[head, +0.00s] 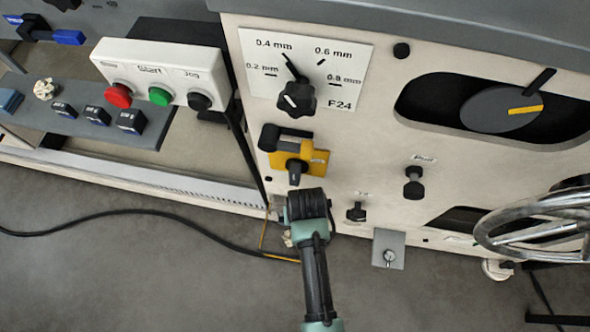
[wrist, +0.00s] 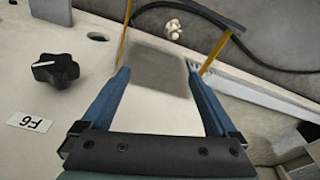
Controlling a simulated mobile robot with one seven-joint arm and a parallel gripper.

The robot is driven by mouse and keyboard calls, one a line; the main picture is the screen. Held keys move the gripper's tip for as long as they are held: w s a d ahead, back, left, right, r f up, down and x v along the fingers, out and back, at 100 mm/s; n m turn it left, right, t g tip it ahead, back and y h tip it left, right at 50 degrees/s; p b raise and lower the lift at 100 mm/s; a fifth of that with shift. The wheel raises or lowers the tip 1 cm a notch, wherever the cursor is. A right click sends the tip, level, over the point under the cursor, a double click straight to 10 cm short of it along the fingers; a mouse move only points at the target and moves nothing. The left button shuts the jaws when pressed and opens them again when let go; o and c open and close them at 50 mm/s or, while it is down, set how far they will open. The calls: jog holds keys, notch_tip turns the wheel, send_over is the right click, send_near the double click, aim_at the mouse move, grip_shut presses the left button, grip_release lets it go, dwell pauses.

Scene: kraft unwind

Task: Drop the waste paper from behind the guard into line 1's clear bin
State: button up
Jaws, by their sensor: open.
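A crumpled off-white wad of paper (wrist: 173,29) shows at the top of the wrist view, beyond my fingertips, near a yellow-and-black guard frame (wrist: 212,52). In the head view, a pale scrap (head: 288,238) partly shows beside my wrist; I cannot tell if it is the same wad. Another crumpled wad (head: 46,89) lies on the grey ledge at left. My gripper (wrist: 158,68) is open, its blue fingers apart, with no paper between them. In the head view my wrist mostly hides the fingers. I cannot make out a clear bin.
The machine's pale panel carries a yellow switch (head: 298,160), a selector knob (head: 296,98) and small knobs. A button box (head: 160,75) is at upper left and a handwheel (head: 540,228) at right. A black cable (head: 150,216) crosses the floor, which is mostly open.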

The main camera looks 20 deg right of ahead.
notch_tip(320, 180, up, 12)
jog(key=s+p, duration=0.2)
jog(key=p, duration=0.3)
jog(key=shift+a+r+p, duration=0.25)
jog(key=shift+a+p, duration=0.1)
jog(key=shift+p, duration=0.05)
jog(key=s+a+p, duration=0.4)
jog(key=s, duration=0.2)
jog(key=shift+s+a+p, duration=0.25)
jog(key=shift+p, duration=0.1)
jog(key=s+a+p, duration=0.3)
jog(key=s+a, duration=0.1)
jog(key=s, duration=0.2)
jog(key=shift+s+a+p, duration=0.2)
jog(key=shift+s+p, duration=0.1)
jog(key=shift+p, duration=0.1)
